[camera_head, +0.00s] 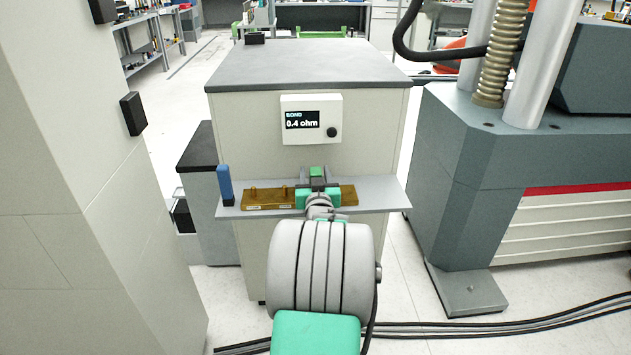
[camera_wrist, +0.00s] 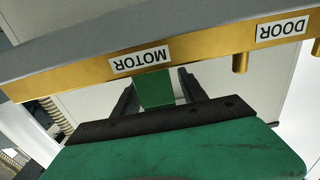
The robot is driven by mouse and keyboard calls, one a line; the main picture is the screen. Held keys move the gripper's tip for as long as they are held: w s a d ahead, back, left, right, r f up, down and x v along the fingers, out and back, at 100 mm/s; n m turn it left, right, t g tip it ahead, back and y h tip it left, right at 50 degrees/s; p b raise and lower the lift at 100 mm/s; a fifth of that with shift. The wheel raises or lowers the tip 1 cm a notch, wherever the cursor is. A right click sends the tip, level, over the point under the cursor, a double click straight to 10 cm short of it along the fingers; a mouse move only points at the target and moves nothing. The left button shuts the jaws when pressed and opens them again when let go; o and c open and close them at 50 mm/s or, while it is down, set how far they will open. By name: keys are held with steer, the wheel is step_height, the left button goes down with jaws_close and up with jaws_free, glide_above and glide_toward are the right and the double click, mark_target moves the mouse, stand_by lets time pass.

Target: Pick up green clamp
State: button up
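The green clamp (camera_head: 317,172) is a small green block at the brass strip on the shelf front, near the strip's right part. In the wrist view the green clamp (camera_wrist: 154,89) shows below the upside-down MOTOR label. My gripper (camera_head: 318,181) reaches the shelf from the front. In the wrist view the dark fingers of my gripper (camera_wrist: 157,82) stand on either side of the clamp. A narrow gap shows beside the right finger; contact at the left finger is unclear. The fingers look open around the clamp. Its far side is hidden.
The brass strip (camera_head: 268,198) with pegs lies on the grey shelf (camera_head: 380,196). A blue upright piece (camera_head: 225,184) stands at the shelf's left end. A meter (camera_head: 311,119) reading 0.4 ohm is above. The testing machine (camera_head: 480,170) stands right; a pale wall is left.

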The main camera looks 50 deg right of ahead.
jaws_close()
stand_by(0.3)
steer(key=shift+r, duration=0.15)
